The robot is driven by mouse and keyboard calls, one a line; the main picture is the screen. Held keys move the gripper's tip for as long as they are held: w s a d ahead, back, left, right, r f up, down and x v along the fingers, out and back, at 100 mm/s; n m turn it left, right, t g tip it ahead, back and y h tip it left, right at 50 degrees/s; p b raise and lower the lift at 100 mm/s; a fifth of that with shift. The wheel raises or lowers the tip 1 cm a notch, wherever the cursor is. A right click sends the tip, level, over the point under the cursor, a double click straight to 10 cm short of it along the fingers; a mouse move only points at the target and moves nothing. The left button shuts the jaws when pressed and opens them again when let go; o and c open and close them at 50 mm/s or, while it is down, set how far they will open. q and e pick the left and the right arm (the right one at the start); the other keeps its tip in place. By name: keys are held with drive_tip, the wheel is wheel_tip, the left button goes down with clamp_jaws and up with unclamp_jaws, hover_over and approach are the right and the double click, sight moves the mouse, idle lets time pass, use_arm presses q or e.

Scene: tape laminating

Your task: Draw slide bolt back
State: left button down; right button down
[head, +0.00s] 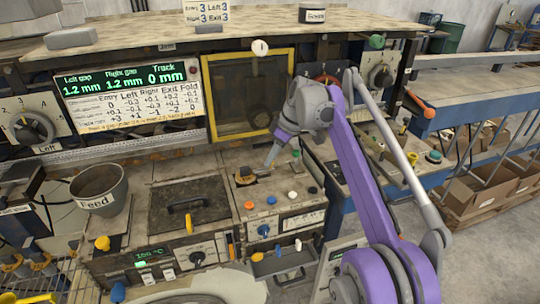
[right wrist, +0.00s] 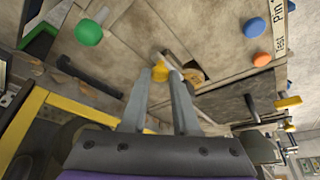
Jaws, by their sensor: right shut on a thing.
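A dark slot or opening lies in the plate beside the fingertips. The bolt's body is mostly hidden or too small to make out. My left gripper is not in view.
A yellow-framed window (head: 249,95) stands behind the gripper. An orange knob (head: 249,205), a blue knob and a white knob sit in front. A green knob (right wrist: 89,33) shows in the wrist view. A Feed bucket (head: 99,190) and a gap display (head: 125,95) are at left.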

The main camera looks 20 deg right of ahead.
drive_tip(key=shift+d+r, duration=0.15)
drive_tip(key=shift+d, duration=0.25)
drive_tip(key=shift+w+d, duration=0.1)
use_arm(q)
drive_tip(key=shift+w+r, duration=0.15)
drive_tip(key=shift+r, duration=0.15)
use_arm(e)
drive_tip(key=c, duration=0.7)
unclamp_jaws()
drive_tip(key=shift+o, duration=0.2)
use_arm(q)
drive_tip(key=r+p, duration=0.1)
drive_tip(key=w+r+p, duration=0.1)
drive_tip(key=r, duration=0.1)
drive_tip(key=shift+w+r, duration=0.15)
use_arm(e)
drive_tip(key=v, duration=1)
drive_tip(key=shift+r, duration=0.3)
